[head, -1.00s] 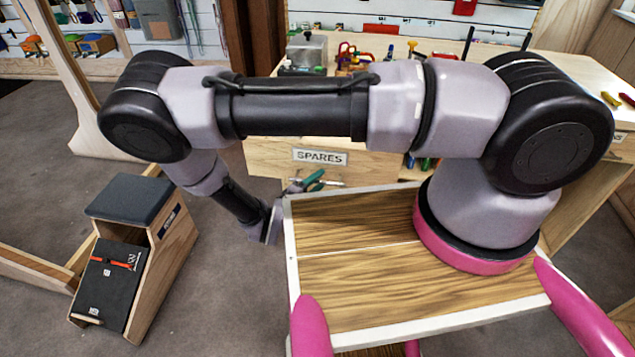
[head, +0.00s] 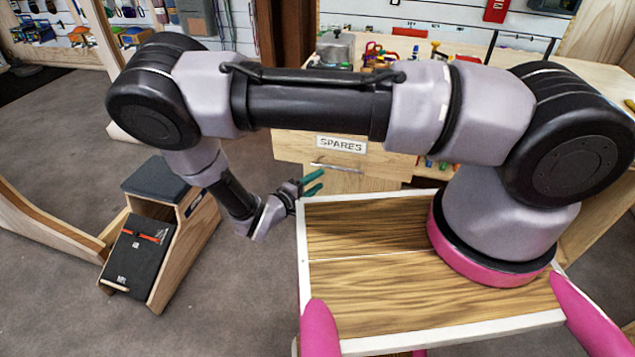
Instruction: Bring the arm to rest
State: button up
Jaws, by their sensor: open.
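My arm stretches across the head view from its pink-ringed base at the right to the elbow at the left, then bends down. My gripper (head: 313,182) is at the end of it, near the far left corner of the wooden tray top (head: 380,290) of my own body. Its two green fingers point right and stand apart, with nothing seen between them. It is in front of the drawer labelled SPARES (head: 342,146), apart from the drawer's handle as far as I can see.
A wooden step box (head: 190,235) with a dark padded top and a black panel stands on the floor at the left. A workbench (head: 590,85) with several tools is behind my arm. A wooden frame (head: 100,60) stands at the back left. Grey floor lies open between.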

jog(key=d+r+m+g+y, duration=0.2)
jog(key=d+r+m+g, duration=0.15)
jog(key=r, duration=0.65)
jog(key=d+r+m+g+y, duration=0.25)
jog(key=r+m+g, duration=0.2)
jog(key=r, duration=0.55)
jog(key=d+r+m+g+y, duration=0.2)
jog(key=d+r+m+g, duration=0.15)
jog(key=r, duration=0.75)
jog(key=s+d+r+m+t+y, duration=0.1)
jog(key=s+d+r+t+y, duration=0.2)
jog(key=r, duration=0.8)
jog(key=s+d+r+m+t+y, duration=0.2)
jog(key=s+d+r, duration=0.4)
jog(key=r, duration=0.5)
jog(key=shift+s+d+t+y, duration=0.35)
jog(key=shift+s+t+y, duration=0.4)
jog(key=shift+s+t, duration=0.35)
